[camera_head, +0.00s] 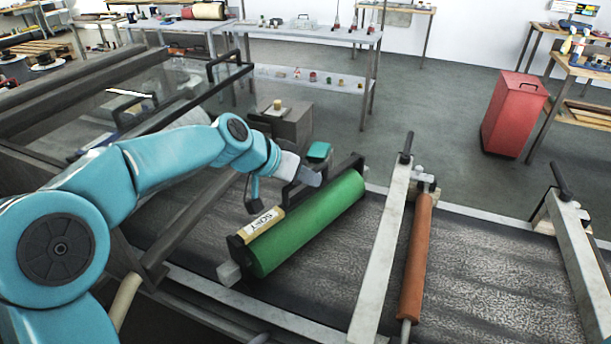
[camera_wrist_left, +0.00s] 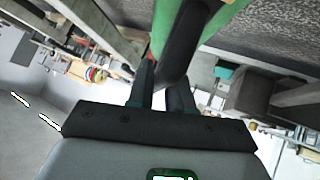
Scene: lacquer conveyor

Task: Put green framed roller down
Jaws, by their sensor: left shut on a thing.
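The green framed roller (camera_head: 312,222) has a dark frame with a pale "SOFT" label at its near left end. It lies slantwise over the dark, speckled conveyor belt (camera_head: 480,270), left of a pale crossbar. I cannot tell whether it touches the belt or hangs just above it. My left gripper (camera_head: 306,176) is shut on the roller's dark frame handle, behind the green cylinder. In the left wrist view the fingers (camera_wrist_left: 163,92) close around the dark handle bar (camera_wrist_left: 182,42), with green roller (camera_wrist_left: 226,16) behind it. My right gripper is in neither view.
An orange roller (camera_head: 415,258) sits right of the pale crossbar (camera_head: 382,255); another crossbar (camera_head: 580,245) stands at the far right. A grey box (camera_head: 288,128) stands behind the belt. A red bin (camera_head: 513,114) and tables stand farther back. Belt between orange roller and right crossbar is clear.

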